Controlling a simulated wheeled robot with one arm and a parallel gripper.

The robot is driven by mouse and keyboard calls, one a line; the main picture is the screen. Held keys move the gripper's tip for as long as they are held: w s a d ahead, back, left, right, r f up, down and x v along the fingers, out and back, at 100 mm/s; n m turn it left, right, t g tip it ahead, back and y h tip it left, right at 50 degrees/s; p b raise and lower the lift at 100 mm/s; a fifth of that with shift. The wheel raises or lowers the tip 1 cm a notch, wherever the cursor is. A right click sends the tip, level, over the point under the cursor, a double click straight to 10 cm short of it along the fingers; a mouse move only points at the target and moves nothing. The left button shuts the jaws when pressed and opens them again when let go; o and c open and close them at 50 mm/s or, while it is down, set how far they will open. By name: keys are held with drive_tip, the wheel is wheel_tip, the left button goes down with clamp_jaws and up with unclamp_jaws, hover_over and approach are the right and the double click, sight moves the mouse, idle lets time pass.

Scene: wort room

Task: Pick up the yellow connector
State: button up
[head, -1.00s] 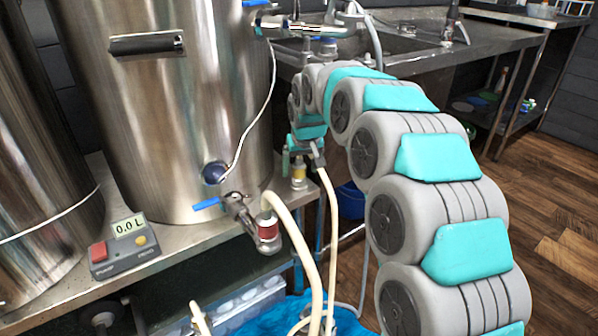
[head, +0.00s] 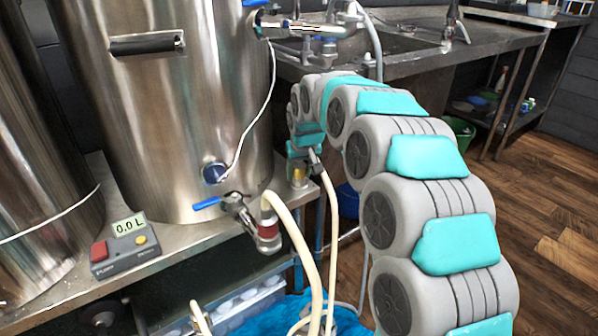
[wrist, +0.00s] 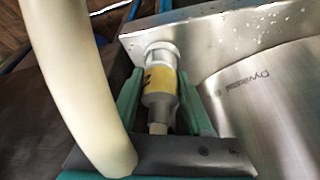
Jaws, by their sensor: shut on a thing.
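The yellow connector (wrist: 160,80), a pale grey fitting with a yellow band and dark marking, is between the teal fingers of my gripper (wrist: 163,92) in the wrist view. My gripper is shut on it. In the head view, a small part of the connector (head: 299,179) shows below my gripper (head: 301,160), at the right edge of the steel bench. My gripper hides most of it there. A cream hose (wrist: 85,85) crosses the left of the wrist view, and one (head: 332,225) hangs below my gripper in the head view.
A large steel kettle (head: 160,110) stands left of my gripper, with a blue-handled valve (head: 235,208) and another cream hose (head: 297,235). A control box (head: 125,245) reading 0.0 L sits on the bench (head: 190,240). A sink (head: 385,50) is behind; wooden floor (head: 540,200) is open at right.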

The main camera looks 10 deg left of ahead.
sight(301, 169)
clamp_jaws()
drive_tip(key=shift+r, duration=1.85)
drive_tip(key=shift+s+d, duration=0.35)
drive_tip(key=shift+s, duration=0.2)
drive_tip(key=shift+s+d, duration=0.3)
drive_tip(key=shift+s, duration=0.25)
drive_tip(key=s+d+r+b, duration=0.1)
drive_tip(key=s+d, duration=0.5)
drive_tip(key=s, duration=0.5)
drive_tip(key=shift+s+d+r, duration=0.2)
drive_tip(key=shift+s+d, duration=0.1)
drive_tip(key=shift+s, duration=0.05)
drive_tip(key=shift+r, duration=0.1)
drive_tip(key=shift+r+p, duration=0.7)
drive_tip(key=shift+r, duration=1.4)
